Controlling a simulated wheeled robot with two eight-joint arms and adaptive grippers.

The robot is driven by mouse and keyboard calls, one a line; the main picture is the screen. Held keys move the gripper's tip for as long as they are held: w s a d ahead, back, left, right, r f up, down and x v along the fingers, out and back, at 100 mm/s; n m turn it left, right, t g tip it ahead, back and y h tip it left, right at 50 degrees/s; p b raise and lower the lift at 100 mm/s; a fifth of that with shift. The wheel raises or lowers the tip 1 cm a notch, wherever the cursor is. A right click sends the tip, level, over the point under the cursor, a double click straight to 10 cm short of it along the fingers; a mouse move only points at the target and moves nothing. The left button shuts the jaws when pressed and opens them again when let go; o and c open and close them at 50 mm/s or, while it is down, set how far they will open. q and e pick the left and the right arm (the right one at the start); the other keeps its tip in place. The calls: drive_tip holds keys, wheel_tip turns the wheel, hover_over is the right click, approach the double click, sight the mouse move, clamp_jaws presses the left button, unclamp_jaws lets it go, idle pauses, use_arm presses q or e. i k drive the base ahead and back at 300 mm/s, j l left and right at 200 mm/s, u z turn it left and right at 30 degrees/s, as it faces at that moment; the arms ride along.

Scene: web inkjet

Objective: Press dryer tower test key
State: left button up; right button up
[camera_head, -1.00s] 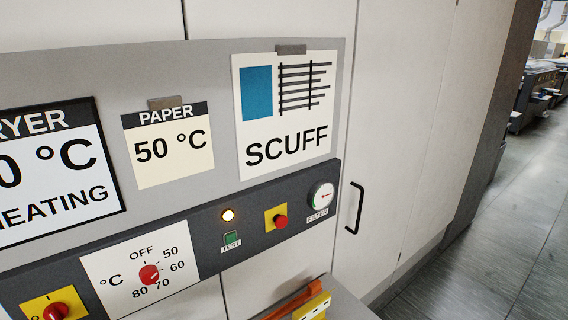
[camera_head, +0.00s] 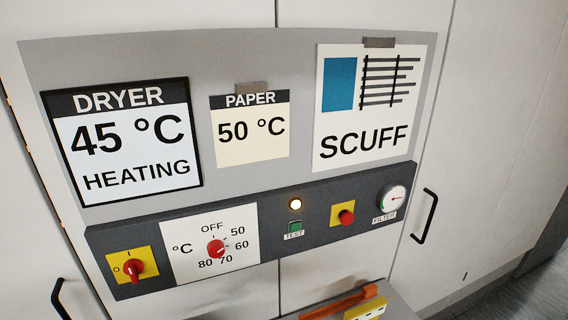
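The dryer display (camera_head: 130,140) reads "DRYER 45 °C HEATING". A red temperature knob (camera_head: 216,249) sits on a white dial plate left of the key, and its pointer direction is hard to tell. Neither of my grippers is in view.
A red push button on a yellow plate (camera_head: 342,215) and a filter gauge (camera_head: 392,199) are right of the key. A red rotary switch (camera_head: 133,268) is far left. Paper (camera_head: 250,130) and scuff (camera_head: 368,110) cards hang above. An orange-handled item (camera_head: 342,302) lies below. Black door handles (camera_head: 425,216) stick out.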

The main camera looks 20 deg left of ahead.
sight(293, 226)
drive_tip(key=k+l+u, duration=0.1)
drive_tip(key=u, duration=0.2)
drive_tip(key=k+u, duration=0.35)
drive_tip(key=j+u, duration=0.25)
drive_tip(key=u, duration=0.3)
drive_tip(key=i, duration=0.25)
drive_tip(key=k, duration=0.5)
